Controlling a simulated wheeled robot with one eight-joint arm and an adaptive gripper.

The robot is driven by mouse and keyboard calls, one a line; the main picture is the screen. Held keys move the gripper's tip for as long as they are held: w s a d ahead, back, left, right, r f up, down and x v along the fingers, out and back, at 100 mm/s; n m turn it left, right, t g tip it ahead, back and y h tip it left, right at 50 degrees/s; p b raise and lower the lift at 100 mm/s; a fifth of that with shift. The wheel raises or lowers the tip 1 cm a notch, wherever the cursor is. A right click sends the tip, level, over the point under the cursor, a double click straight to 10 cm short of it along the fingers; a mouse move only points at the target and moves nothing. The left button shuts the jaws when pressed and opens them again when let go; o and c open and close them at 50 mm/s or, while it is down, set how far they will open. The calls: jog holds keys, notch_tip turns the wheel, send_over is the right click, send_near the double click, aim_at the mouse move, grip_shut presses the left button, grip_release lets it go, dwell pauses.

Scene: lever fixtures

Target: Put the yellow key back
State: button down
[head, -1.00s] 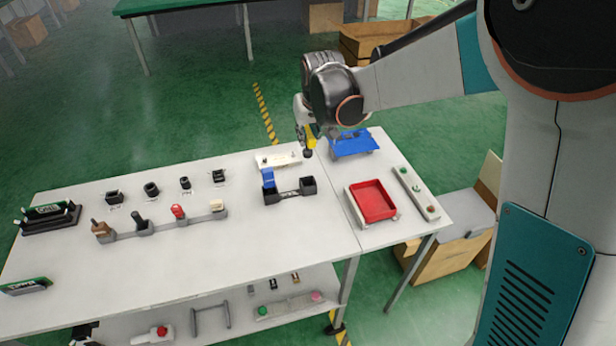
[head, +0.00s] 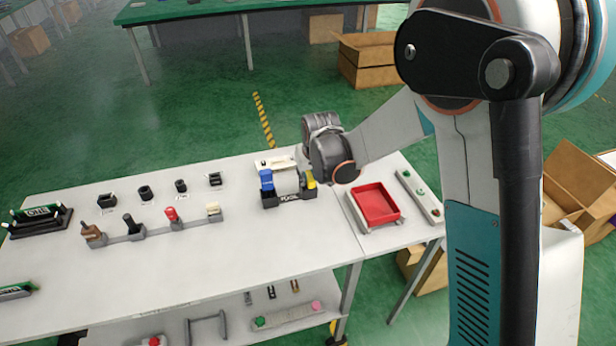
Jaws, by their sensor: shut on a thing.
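The yellow key (head: 310,179) is at the right-hand socket of the dark two-socket holder (head: 289,199) in the head view. Its lower end meets the socket's outline; I cannot tell how deep it sits. A blue key (head: 266,179) stands in the left-hand socket. My gripper (head: 308,168) is shut on the yellow key, just above the holder. My wrist hides most of the fingers.
A red tray (head: 376,202) is right of the holder, with a button strip (head: 418,197) beyond it. A row of levers (head: 150,232) and several small black fixtures (head: 145,192) are to the left. The front of the table (head: 240,255) is clear.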

jog(key=shift+r, duration=0.1)
jog(key=c, duration=1.9)
grip_release()
jog(key=shift+f, duration=0.2)
jog(key=o, duration=0.4)
jog(key=shift+r, duration=0.1)
jog(key=shift+r, duration=0.2)
jog(key=p+v, duration=0.3)
jog(key=v, duration=0.8)
jog(key=shift+s+d+r+p, duration=0.1)
jog(key=shift+s+r+p, duration=0.2)
jog(key=shift+r+p, duration=0.1)
